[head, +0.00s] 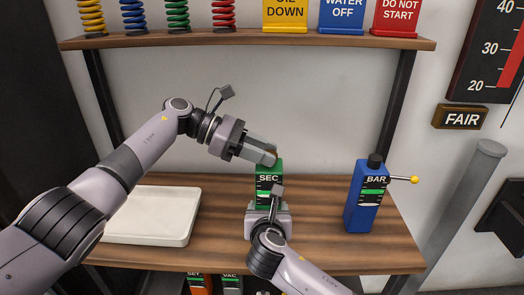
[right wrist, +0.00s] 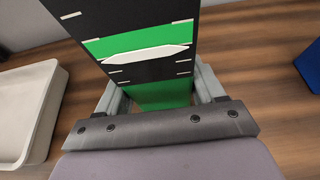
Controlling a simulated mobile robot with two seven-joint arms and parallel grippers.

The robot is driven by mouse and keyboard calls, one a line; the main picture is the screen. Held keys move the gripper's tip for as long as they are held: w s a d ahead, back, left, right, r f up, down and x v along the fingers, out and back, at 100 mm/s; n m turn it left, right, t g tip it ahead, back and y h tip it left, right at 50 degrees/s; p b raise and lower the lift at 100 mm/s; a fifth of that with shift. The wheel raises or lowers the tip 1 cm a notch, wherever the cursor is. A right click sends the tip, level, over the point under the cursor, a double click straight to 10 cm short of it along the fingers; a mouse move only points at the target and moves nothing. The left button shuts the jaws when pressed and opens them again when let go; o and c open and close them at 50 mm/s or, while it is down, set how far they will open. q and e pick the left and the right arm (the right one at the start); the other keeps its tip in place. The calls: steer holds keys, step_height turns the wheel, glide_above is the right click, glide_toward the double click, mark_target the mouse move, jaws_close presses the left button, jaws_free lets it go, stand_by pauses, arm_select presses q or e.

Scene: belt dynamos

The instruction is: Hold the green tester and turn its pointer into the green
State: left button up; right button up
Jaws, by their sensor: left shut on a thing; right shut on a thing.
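The green tester (head: 268,170), marked SEC, stands upright on the wooden bench. My right gripper (head: 268,206) is shut on its lower body from the front and hides part of its dial. In the right wrist view, the fingers (right wrist: 160,96) lie on both sides of the green body. The dial there shows a green band (right wrist: 140,38) on black, and the white pointer (right wrist: 146,54) lies along the band's lower edge. My left gripper (head: 268,157) reaches in from the upper left and is shut at the tester's top. What it grips there is mostly hidden.
A blue tester (head: 361,212) marked BAR, with a yellow-tipped lever, stands to the right. A white tray (head: 150,217) lies at left under my left arm. A shelf (head: 250,39) with springs and signs is above.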

arm_select(q)
steer(key=shift+m+g, duration=0.3)
steer(key=shift+m, duration=0.1)
steer(key=o, duration=1.1)
steer(key=shift+c, duration=0.2)
steer(key=shift+a, duration=0.2)
steer(key=s+v, duration=0.1)
steer(key=v, duration=0.6)
steer(key=shift+w, duration=0.5)
steer(key=shift+a, duration=0.1)
